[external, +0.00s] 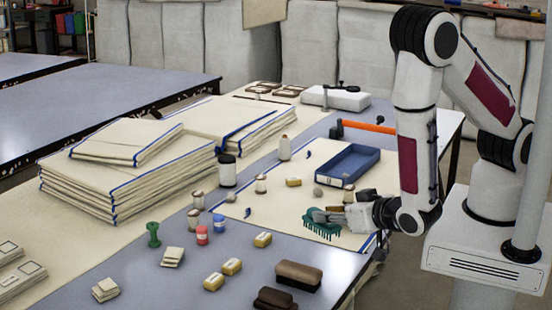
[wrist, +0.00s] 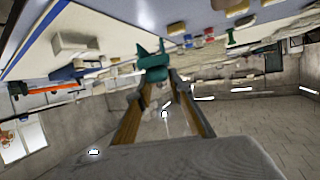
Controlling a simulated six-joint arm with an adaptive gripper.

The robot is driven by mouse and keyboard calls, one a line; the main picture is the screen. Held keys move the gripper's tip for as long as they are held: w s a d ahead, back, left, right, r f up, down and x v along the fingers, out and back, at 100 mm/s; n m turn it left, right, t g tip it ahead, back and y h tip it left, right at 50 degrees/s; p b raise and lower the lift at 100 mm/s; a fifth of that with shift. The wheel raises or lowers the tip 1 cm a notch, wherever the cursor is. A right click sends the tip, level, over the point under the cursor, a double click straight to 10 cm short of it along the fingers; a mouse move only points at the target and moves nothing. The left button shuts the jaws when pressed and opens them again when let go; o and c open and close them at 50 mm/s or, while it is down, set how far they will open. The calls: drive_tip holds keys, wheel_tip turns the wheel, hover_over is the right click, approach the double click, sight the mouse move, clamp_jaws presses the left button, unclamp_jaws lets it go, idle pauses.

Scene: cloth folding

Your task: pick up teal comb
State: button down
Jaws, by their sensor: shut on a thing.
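The teal comb (external: 322,224) is at my gripper's fingertips, over the cream cloth (external: 368,209), with its teeth pointing down in the external view. My gripper (external: 328,215) is shut on the comb and reaches in from the right. In the wrist view the comb (wrist: 153,64) sits between the ends of the two fingers (wrist: 158,78). The fingers hide part of it. I cannot tell from the external view how far the comb is above the cloth.
A blue tray (external: 348,164) lies behind my gripper. Several spools, including a green one (external: 153,234), and yellow blocks (external: 232,266) stand to the left. Dark brushes (external: 298,275) lie in front. Folded cloth stacks (external: 128,170) fill the left. Bare blue-grey table shows at the front.

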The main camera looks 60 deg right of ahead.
drive_tip(key=shift+r, duration=0.95)
